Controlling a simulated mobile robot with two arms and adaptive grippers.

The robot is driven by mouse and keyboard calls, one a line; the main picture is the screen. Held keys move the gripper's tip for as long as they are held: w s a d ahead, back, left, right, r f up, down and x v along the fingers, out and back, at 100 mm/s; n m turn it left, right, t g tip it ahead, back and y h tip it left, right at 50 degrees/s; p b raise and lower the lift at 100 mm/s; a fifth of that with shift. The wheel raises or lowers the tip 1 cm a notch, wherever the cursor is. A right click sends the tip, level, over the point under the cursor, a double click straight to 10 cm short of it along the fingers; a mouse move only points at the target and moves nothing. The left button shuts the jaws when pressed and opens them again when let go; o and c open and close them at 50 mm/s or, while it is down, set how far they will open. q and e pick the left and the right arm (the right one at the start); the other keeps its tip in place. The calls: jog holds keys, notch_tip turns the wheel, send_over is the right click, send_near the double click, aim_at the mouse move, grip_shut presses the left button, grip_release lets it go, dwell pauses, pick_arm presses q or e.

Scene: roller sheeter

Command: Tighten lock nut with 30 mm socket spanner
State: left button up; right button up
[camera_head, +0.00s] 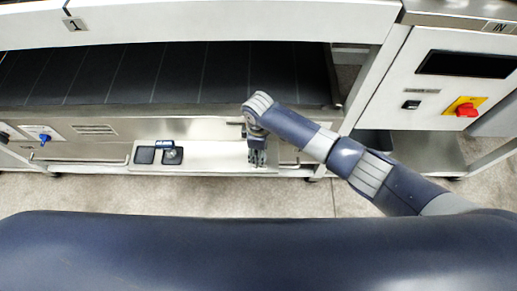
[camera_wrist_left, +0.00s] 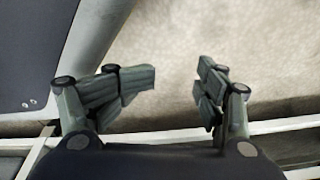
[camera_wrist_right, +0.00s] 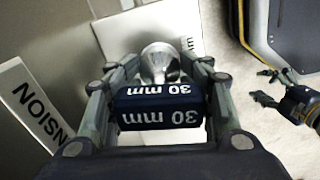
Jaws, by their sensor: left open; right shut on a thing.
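The 30 mm socket spanner has a dark blue handle (camera_wrist_right: 160,108) with "30 mm" in white and a shiny metal socket (camera_wrist_right: 158,62) beyond it. My right gripper (camera_wrist_right: 160,100) is shut on the handle. In the head view my right gripper (camera_head: 257,158) points down at the pale lower ledge of the machine; the spanner is not clearly visible there. The lock nut cannot be made out, and I cannot tell whether the socket is on it. My left gripper (camera_wrist_left: 177,84) is open and empty above the floor; it also shows in the right wrist view (camera_wrist_right: 268,87).
A tray with dark recesses (camera_head: 145,155) sits on the ledge left of my right gripper, with a blue-handled tool (camera_head: 172,151) at its right recess. A "TENSION" label (camera_wrist_right: 32,103) is beside my right gripper. A red switch (camera_head: 466,110) is on the right cabinet.

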pick_arm(q)
jog(key=shift+s+d+f+p, duration=0.1)
jog(key=shift+s+f+p, duration=0.25)
jog(key=shift+s, duration=0.25)
pick_arm(e)
jog(key=shift+m, duration=0.6)
pick_arm(q)
jog(key=shift+s, duration=0.1)
pick_arm(e)
jog(key=shift+m+p, duration=0.3)
jog(key=shift+m, duration=0.5)
jog(key=shift+r+m+p, duration=0.15)
jog(key=shift+m+p, duration=0.75)
pick_arm(q)
jog(key=s+a+g, duration=0.1)
jog(key=s+a, duration=0.1)
jog(key=s, duration=0.8)
jog(key=shift+r+p, duration=0.2)
jog(key=shift+p, duration=0.15)
pick_arm(e)
jog(key=shift+m, duration=0.9)
jog(key=shift+f, duration=0.2)
